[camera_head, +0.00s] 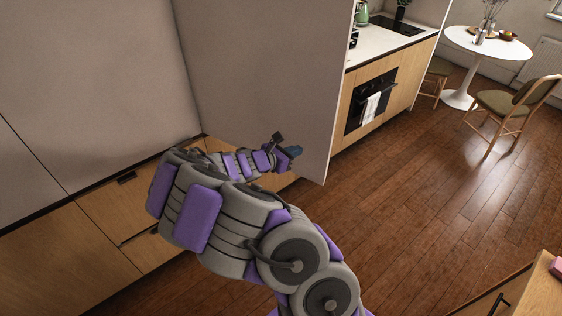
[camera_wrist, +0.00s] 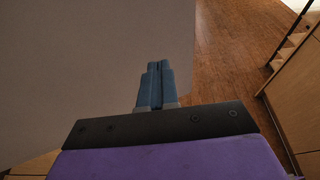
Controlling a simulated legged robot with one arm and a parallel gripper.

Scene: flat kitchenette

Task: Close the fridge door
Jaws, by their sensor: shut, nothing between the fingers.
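The fridge door (camera_head: 265,75) is a tall, plain grey panel. It stands open, jutting out from the grey cabinet front, with its free edge toward the kitchen counter. My gripper (camera_head: 296,152) is near the door's lower free corner, on the side facing me. In the wrist view the door (camera_wrist: 90,60) fills the left and centre, with its edge right of the fingers. My gripper (camera_wrist: 157,66) shows blue fingers shut together and empty, overlapping the door panel. I cannot tell whether they touch it. The door's far side is hidden.
Wooden drawers (camera_head: 60,235) run under the grey front at left. Beyond the door are a counter with an oven (camera_head: 371,101), a white round table (camera_head: 487,42) and a chair (camera_head: 512,105). A wooden cabinet (camera_head: 530,295) stands at lower right. The wooden floor between is clear.

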